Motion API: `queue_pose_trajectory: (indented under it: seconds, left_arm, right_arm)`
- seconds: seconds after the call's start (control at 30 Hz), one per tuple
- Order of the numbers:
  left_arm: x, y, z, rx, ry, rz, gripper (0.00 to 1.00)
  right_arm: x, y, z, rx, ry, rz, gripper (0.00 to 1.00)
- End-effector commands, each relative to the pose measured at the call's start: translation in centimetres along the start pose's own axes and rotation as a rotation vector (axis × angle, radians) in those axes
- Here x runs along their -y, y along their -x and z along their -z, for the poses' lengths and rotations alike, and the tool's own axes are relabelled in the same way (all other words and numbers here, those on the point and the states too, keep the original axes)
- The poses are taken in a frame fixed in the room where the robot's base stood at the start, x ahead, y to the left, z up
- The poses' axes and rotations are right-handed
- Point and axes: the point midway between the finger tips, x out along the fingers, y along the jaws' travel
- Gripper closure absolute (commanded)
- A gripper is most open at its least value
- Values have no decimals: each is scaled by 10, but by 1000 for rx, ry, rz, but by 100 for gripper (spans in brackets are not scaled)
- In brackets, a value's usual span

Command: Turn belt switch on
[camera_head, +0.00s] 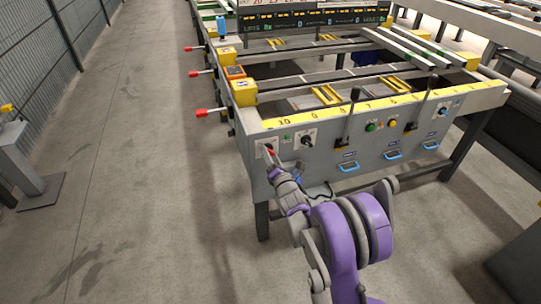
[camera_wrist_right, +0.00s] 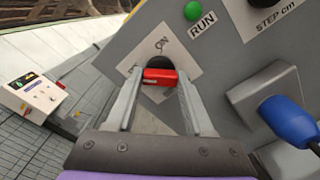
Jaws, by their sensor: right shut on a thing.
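The belt switch is a small red handle (camera_wrist_right: 160,76) on a round black base, set on a white plate with the letters ON above it in the right wrist view. In the head view it is a small red spot at the left end of the grey control panel (camera_head: 330,150). My right gripper (camera_head: 270,154) reaches the panel there. In the wrist view the two grey fingers stand on either side of the red handle and are shut on it. The fingers hide the handle's ends. My left gripper is not in view.
A green RUN lamp (camera_wrist_right: 193,11) and a black knob (camera_head: 307,140) sit beside the switch. A blue handle (camera_wrist_right: 290,122) sticks out close to the right finger. Red-tipped levers (camera_head: 201,112) project from the table's left side.

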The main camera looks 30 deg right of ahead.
Motion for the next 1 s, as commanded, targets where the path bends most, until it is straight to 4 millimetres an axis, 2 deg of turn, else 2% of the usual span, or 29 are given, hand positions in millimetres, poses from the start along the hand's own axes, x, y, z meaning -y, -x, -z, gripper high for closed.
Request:
queue_pose_trajectory:
  seconds: [0.27,1.0]
  left_arm:
    - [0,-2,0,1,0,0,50]
    - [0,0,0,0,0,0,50]
  right_arm:
    - [0,0,0,0,-153,0,100]
    - [0,0,0,0,-847,0,100]
